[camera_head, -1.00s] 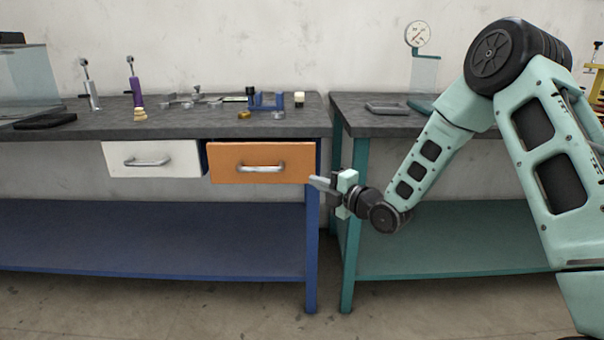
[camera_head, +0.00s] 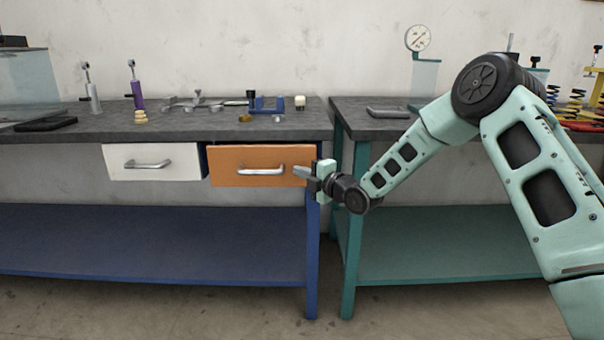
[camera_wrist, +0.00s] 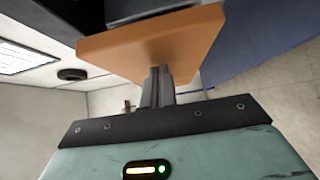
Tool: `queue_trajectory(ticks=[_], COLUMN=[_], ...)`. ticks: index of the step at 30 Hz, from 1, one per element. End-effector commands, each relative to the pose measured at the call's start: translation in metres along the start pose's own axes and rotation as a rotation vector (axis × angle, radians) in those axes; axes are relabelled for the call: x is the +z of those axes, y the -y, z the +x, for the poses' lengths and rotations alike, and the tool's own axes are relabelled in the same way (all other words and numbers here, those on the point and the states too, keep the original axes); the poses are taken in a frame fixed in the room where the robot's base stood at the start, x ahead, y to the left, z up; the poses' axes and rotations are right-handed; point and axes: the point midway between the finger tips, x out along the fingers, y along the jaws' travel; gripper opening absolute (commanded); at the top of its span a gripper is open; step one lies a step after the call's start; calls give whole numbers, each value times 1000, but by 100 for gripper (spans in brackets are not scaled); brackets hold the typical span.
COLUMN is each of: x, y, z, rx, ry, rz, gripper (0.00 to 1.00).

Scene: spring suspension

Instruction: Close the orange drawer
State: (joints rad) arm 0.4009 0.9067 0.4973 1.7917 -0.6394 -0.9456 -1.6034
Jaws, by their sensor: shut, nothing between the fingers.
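The orange drawer (camera_head: 240,172) is in the blue bench, under the worktop. Its front stands out a little from the bench, and a silver bar handle (camera_head: 262,170) is across it. My gripper (camera_head: 298,172) is shut and empty at the right part of the orange front. In the wrist view the shut fingers (camera_wrist: 160,78) overlap the lower edge of the orange drawer front (camera_wrist: 150,45). I cannot tell whether they touch it.
A white drawer (camera_head: 150,162) with a handle is left of the orange one. The grey worktop (camera_head: 200,127) holds several small tools and shock absorbers. A teal bench (camera_head: 350,190) stands on the right, behind my arm. The floor in front is clear.

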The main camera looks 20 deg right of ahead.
Motion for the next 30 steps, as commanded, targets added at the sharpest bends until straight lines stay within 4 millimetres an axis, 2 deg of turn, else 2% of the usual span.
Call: queue_trajectory(ticks=[3, 10, 14, 25, 30], x=[5, 29, 37, 40, 41], y=[2, 2, 0, -2, -3], z=[5, 30, 36, 36, 22], rx=[0, 3, 1, 2, 1], ry=[0, -1, 1, 7, 9], rz=[-3, -4, -2, 0, -1], gripper=[0, 0, 0, 0, 0])
